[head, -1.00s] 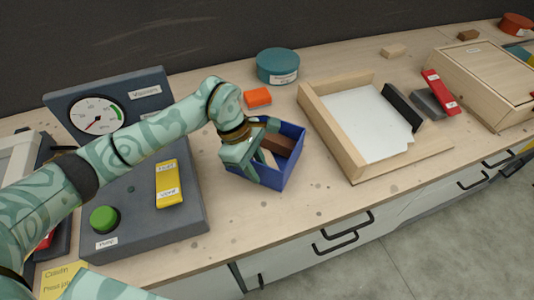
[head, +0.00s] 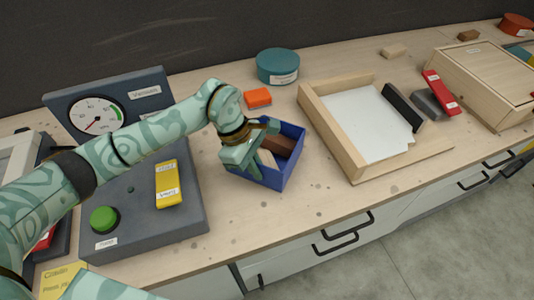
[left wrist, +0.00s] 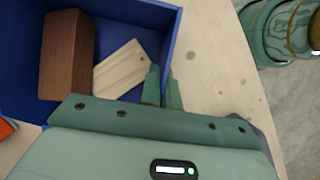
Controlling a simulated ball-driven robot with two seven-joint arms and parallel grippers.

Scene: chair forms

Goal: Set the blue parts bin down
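The blue parts bin (head: 290,170) is upright at the middle of the bench, near its front edge. It also shows in the left wrist view (left wrist: 120,27). A brown block (head: 279,145) and a pale wooden piece (left wrist: 122,68) with a hole lie inside it. My left gripper (head: 252,163) reaches over the bin's left side. In the left wrist view its two fingers (left wrist: 163,90) stand close together, one on each side of the bin's wall, shut on it. Whether the bin's underside touches the bench is hard to tell. My right gripper is not in view.
A grey control panel (head: 140,205) with a yellow switch (head: 168,184) stands to the left. An orange block (head: 258,97) and a teal round tin (head: 278,66) are behind the bin. A wooden tray frame (head: 345,160) stands to the right. Bare bench lies in front.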

